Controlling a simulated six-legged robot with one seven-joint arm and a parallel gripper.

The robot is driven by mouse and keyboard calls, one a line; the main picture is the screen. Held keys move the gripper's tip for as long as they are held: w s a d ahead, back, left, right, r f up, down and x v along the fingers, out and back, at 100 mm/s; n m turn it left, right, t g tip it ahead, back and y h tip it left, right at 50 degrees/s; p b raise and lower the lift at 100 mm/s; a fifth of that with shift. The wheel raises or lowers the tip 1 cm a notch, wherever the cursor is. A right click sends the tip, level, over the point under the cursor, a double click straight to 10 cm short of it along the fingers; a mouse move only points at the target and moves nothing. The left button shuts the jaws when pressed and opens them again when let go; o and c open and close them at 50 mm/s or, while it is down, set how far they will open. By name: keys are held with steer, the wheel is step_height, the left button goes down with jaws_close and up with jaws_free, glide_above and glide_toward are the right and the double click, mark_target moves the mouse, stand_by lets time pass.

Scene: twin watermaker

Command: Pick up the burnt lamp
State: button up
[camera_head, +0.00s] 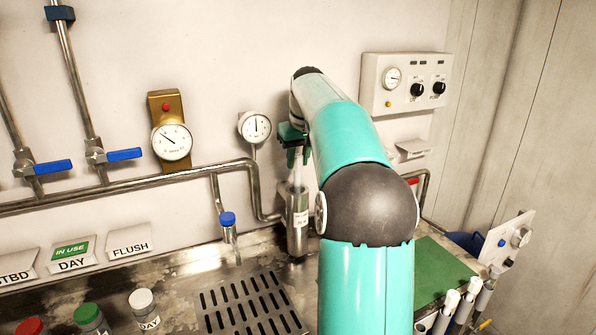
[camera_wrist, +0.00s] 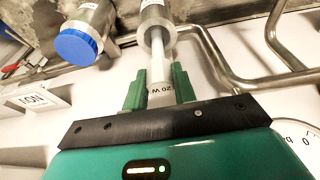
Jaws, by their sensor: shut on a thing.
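The burnt lamp (camera_wrist: 158,65) is a thin whitish tube with a pale base whose label reads "20 W" in the wrist view. My gripper (camera_wrist: 158,80) is shut on that base, one green finger on each side. The far end of the tube reaches into the mouth of a metal cylindrical housing (camera_wrist: 158,30); how deep it sits is hidden. In the head view the lamp (camera_head: 296,176) stands roughly upright below my gripper (camera_head: 293,156) and above the steel housing (camera_head: 298,218). My arm covers part of the wall behind.
Steel pipes (camera_head: 130,186) and a gauge (camera_head: 254,127) are close to my gripper. A blue-capped spout (camera_head: 228,222) stands left of the housing. A drain grate (camera_head: 250,305), capped bottles (camera_head: 90,318) and a green mat (camera_head: 445,268) lie on the bench.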

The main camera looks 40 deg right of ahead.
step_height(320, 180, up, 13)
stand_by(0.6)
steer(key=shift+o, duration=0.4)
steer(key=shift+c, duration=0.4)
